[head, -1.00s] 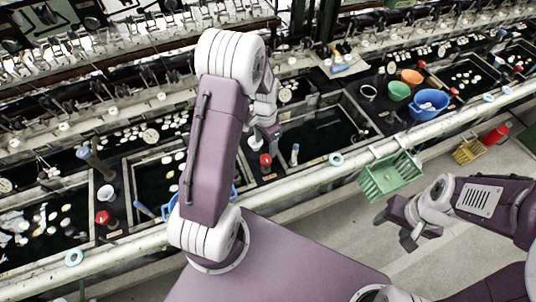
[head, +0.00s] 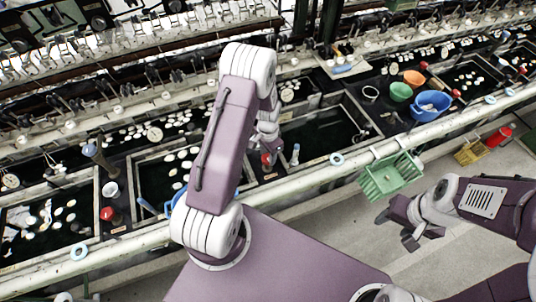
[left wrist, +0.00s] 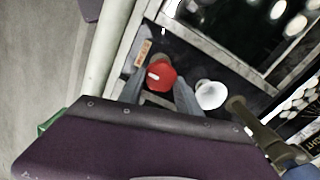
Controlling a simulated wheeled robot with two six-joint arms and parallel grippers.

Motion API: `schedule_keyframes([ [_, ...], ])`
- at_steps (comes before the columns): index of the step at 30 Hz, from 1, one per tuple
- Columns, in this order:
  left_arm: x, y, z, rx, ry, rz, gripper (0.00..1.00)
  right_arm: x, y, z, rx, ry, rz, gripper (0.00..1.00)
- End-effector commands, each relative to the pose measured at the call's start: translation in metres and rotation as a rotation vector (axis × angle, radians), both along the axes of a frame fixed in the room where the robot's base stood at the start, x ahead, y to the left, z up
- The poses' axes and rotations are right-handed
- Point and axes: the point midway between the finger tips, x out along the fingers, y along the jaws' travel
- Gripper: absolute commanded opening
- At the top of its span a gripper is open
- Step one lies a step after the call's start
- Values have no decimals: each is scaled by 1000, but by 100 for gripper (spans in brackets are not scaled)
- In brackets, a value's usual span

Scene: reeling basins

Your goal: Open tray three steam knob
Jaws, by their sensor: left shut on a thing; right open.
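A red steam knob (head: 265,159) stands on the dark strip between two basins, just beyond the front rail. In the left wrist view the red knob (left wrist: 161,75) shows a white mark on its top. My left gripper (head: 267,152) has come down over it, partly hidden by the arm in the head view. In the left wrist view its two fingers (left wrist: 160,92) are on either side of the knob, shut on it. My right gripper (head: 398,229) is open and empty over the floor, in front of the rail. Another red knob (head: 107,214) stands further left.
A white cup (left wrist: 210,94) is close to the right finger in the left wrist view. A green basket (head: 385,181) hangs on the front rail (head: 318,176). Blue basin (head: 430,106) stands at right.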

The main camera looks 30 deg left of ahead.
Motion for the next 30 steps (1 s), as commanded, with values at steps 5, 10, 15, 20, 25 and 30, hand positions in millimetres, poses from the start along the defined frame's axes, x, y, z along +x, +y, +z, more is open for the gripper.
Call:
schedule_keyframes([
  [5,0,0,0,0,0,19,0,0,0,-1,0,0,0,54],
  [10,0,1,-1,0,0,91,0,0,0,-2,0,0,0,54],
  [15,0,1,-1,0,1,219,0,0,0,-4,0,0,0,54],
  [20,0,2,-1,-1,1,370,0,0,0,-6,0,0,0,54],
  [25,0,2,-1,0,2,532,0,0,0,-8,0,0,0,54],
  [30,-1,3,-1,0,2,693,0,0,0,-10,0,0,0,54],
])
